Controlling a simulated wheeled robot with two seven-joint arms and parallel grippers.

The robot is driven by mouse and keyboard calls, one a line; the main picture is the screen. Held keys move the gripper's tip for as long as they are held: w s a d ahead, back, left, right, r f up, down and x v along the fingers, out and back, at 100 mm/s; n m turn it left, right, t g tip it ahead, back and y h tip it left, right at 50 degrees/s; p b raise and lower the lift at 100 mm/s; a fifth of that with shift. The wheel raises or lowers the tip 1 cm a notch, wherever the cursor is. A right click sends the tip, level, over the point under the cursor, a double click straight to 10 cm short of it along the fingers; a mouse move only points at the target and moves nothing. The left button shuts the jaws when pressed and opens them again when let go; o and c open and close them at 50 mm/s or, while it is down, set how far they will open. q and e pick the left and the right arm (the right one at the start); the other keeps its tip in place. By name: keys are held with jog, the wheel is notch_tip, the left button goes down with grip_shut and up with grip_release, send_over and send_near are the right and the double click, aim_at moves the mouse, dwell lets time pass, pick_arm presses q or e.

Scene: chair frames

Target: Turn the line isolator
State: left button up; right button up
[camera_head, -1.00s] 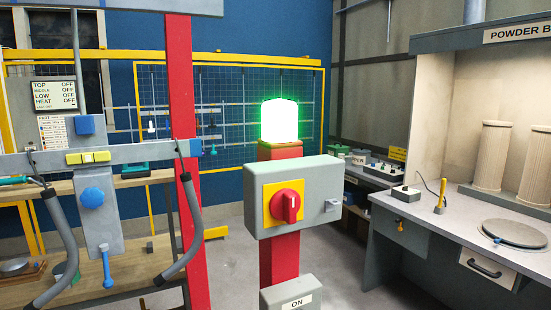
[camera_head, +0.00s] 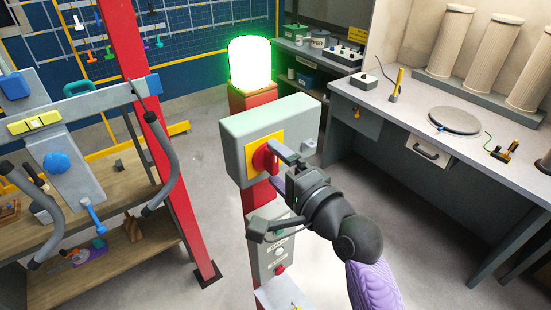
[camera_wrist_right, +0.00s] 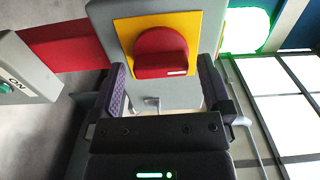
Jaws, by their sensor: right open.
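The line isolator is a red rotary knob (camera_head: 264,160) on a yellow plate (camera_head: 251,152), set in a grey box on a red post. My right gripper (camera_head: 268,188) is in front of the box, and its arm partly hides the knob and plate. In the right wrist view the red knob (camera_wrist_right: 161,52) shows with a white mark near its lower edge. There the two purple-padded fingers of my right gripper (camera_wrist_right: 160,88) are spread apart, one to each side just below the knob, with nothing visible between them. My left gripper does not show.
A bright green-glowing lamp (camera_head: 250,62) tops the post. A lower grey control box (camera_head: 268,245) with buttons sits below the isolator. A red upright (camera_head: 150,130) and a grey-handled frame stand left. A workbench (camera_head: 470,140) stands right. Grey floor is clear between.

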jog(key=shift+w+a, duration=0.15)
jog(key=shift+w, duration=0.1)
jog(key=c, duration=1.2)
jog(key=shift+o, duration=0.2)
